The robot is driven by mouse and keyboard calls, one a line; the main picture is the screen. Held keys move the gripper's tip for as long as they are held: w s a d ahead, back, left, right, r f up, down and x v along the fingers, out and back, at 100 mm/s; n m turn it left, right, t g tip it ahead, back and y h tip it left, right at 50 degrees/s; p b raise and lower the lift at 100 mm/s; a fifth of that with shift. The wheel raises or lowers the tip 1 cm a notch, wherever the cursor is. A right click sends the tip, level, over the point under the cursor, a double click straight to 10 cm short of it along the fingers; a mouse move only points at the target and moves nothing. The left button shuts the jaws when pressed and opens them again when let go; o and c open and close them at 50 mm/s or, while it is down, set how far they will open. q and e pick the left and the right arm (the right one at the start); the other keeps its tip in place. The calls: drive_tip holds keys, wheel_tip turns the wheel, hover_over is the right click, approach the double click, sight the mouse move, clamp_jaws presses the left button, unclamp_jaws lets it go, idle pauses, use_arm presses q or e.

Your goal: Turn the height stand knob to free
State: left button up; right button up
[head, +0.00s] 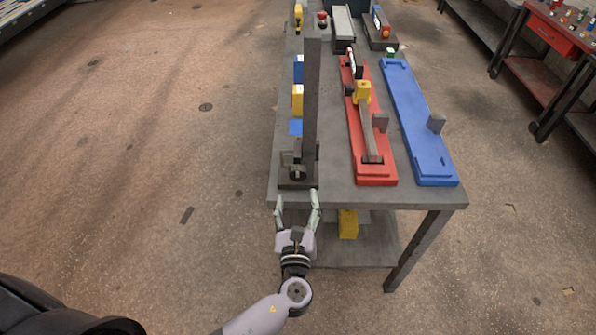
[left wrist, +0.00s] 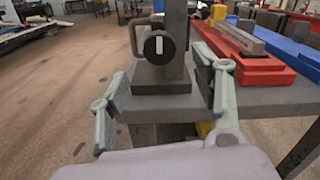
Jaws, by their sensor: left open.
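The height stand (head: 311,100) is a tall dark grey post on a small base at the near left corner of the bench. Its knob (left wrist: 159,46) is a dark round disc with a pale upright mark, facing me low on the post in the left wrist view. A dark loop-shaped handle (left wrist: 145,33) shows beside the knob. My left gripper (head: 298,203) is open and empty, just in front of the bench edge. Its fingers stand apart to either side of the stand's base in the left wrist view (left wrist: 158,97), with the knob beyond them. My right gripper is not in view.
The grey bench (head: 335,192) carries a red fixture (head: 377,180) and a blue fixture (head: 437,177) to the right of the stand. Blue and yellow blocks (head: 297,100) lie left of the post. A yellow block (head: 348,224) is on the lower shelf. The floor at left is clear.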

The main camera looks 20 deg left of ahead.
sight(298, 177)
use_arm(q)
drive_tip(key=p+x, duration=0.1)
drive_tip(key=x, duration=0.8)
drive_tip(key=shift+f, duration=0.1)
drive_tip(key=shift+c, duration=0.5)
drive_tip(key=c, duration=1.1)
